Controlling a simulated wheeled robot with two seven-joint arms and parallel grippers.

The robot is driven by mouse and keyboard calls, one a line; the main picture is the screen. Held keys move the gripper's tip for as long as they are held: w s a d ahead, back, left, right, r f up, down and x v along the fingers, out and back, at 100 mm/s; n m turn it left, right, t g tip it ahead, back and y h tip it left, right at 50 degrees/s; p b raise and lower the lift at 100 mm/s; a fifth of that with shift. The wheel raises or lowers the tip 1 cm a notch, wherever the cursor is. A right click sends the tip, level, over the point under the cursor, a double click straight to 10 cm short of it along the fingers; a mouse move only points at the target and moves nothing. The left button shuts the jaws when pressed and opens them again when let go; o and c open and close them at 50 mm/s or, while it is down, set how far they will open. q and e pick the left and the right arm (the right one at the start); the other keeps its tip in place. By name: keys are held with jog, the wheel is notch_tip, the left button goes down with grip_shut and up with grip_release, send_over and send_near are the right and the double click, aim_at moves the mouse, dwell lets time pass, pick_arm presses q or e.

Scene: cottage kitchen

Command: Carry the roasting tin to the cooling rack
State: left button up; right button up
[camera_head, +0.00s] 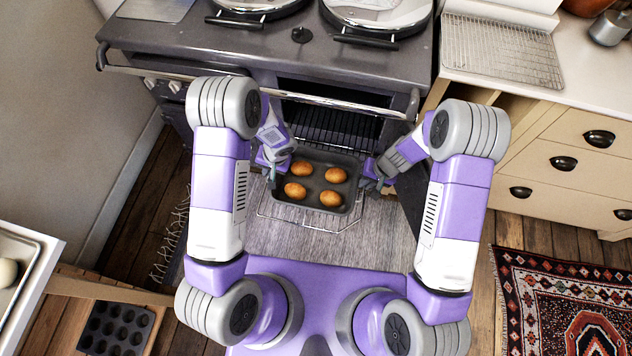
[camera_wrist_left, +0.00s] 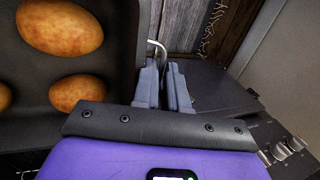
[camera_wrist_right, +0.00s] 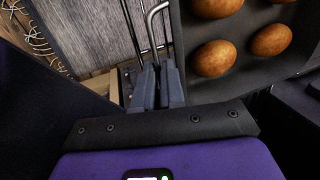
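The roasting tin (camera_head: 313,207) is dark and rectangular, with several golden-brown potatoes or rolls inside. It is level in front of the open oven, over a pulled-out wire shelf (camera_head: 335,228); whether it touches the shelf I cannot tell. My left gripper (camera_head: 273,175) is at the tin's left side, its fingers (camera_wrist_left: 166,72) closed around a bent wire handle (camera_wrist_left: 157,44). My right gripper (camera_head: 371,181) is at the right side, its fingers (camera_wrist_right: 158,75) closed around a similar wire handle (camera_wrist_right: 149,20). The cooling rack (camera_head: 503,50), an empty wire grid, lies on the counter at the upper right.
The range cooker (camera_head: 200,42) stands ahead with its oven (camera_head: 330,120) open. A cream drawer unit (camera_head: 560,140) carries the counter. A metal pot (camera_head: 608,28) stands right of the rack. A patterned rug (camera_head: 560,290) lies right, a muffin tin (camera_head: 115,330) lower left.

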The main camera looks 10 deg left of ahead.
pick_arm(q)
grip_shut()
pick_arm(e)
grip_shut()
jog(key=shift+w, duration=0.1)
dwell(1.1)
pick_arm(q)
jog(key=shift+r, duration=0.15)
pick_arm(e)
jog(key=shift+r, duration=0.15)
